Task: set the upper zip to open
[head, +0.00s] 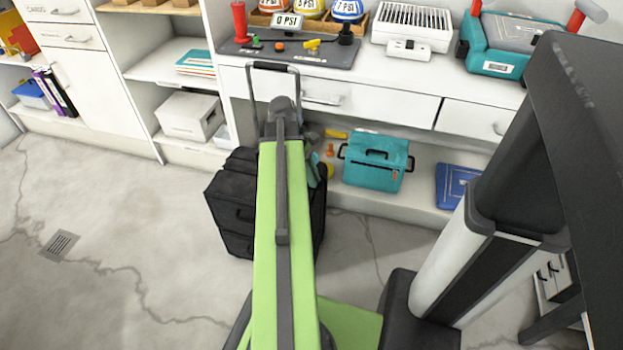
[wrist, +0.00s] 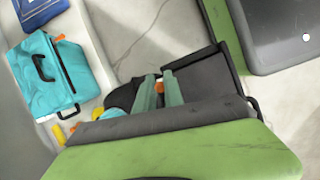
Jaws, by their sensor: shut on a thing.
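A black suitcase (head: 230,205) stands upright on the floor below the counter, with its pull handle raised. My arm hides its middle in the head view. In the wrist view the dark suitcase (wrist: 215,72) lies behind my gripper (wrist: 160,80). The two grey-green fingers are close together. A small orange piece, seemingly the upper zip's pull (wrist: 160,87), shows between them, and my gripper is shut on it. The zip's track and the pull's position along it cannot be made out. In the head view only part of my gripper (head: 316,168) shows beside the arm.
A teal bag (head: 374,168) with an orange tab and a blue folder (head: 455,186) sit on the low shelf right of the suitcase. Small orange and yellow items lie between. The counter (head: 390,75) stands above. The concrete floor (head: 120,220) at left is clear.

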